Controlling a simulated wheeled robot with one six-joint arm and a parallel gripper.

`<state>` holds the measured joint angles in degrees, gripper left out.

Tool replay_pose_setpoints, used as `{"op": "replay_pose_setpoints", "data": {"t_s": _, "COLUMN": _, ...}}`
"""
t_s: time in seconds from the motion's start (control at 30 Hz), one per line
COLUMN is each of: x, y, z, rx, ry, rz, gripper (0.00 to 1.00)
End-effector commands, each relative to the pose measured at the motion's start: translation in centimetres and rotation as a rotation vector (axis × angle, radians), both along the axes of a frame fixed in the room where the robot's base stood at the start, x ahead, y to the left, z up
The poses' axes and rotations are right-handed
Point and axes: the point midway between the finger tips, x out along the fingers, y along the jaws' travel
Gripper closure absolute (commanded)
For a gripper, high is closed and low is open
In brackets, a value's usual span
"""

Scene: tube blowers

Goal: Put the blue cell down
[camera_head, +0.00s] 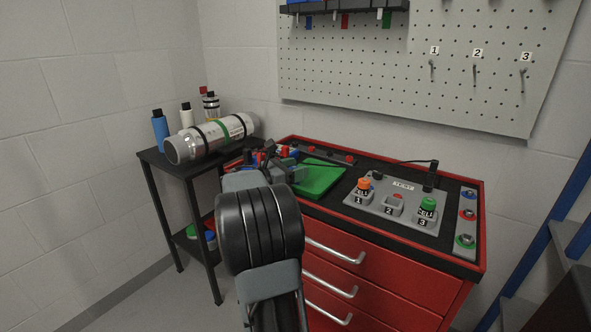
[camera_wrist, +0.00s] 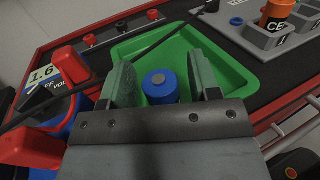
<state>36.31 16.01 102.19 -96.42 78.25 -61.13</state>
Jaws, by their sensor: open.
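The blue cell (camera_wrist: 160,88) shows its round top with a grey terminal in the wrist view. It stands in or over the green tray (camera_wrist: 228,66); its base is hidden by my gripper. My gripper (camera_wrist: 161,70) is open, with one finger on each side of the cell. Whether either finger touches it I cannot tell. In the head view, my gripper (camera_head: 283,168) is at the left part of the green tray (camera_head: 322,180), and the cell is hidden behind my arm.
A grey test block (camera_head: 380,212) holds an orange cell (camera_head: 363,185) in slot 1 and a green cell (camera_head: 428,206) in slot 3; slot 2 is empty. A meter (camera_wrist: 50,78) reading 1.6 with red clips is close on the left. A dark cable crosses above the tray.

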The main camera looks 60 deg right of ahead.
Motion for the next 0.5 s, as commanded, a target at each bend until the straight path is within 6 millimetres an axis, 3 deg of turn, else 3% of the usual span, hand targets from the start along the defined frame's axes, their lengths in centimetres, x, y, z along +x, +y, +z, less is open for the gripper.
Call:
{"op": "replay_pose_setpoints", "data": {"t_s": 0.17, "x": 0.7, "y": 1.4, "z": 0.4, "rx": 0.0, "ry": -0.001, "rz": 0.004, "gripper": 0.44}}
{"op": "replay_pose_setpoints", "data": {"t_s": 0.5, "x": 3.2, "y": 7.4, "z": 0.5, "rx": -0.001, "ry": 0.0, "rz": 0.005, "gripper": 0.44}}
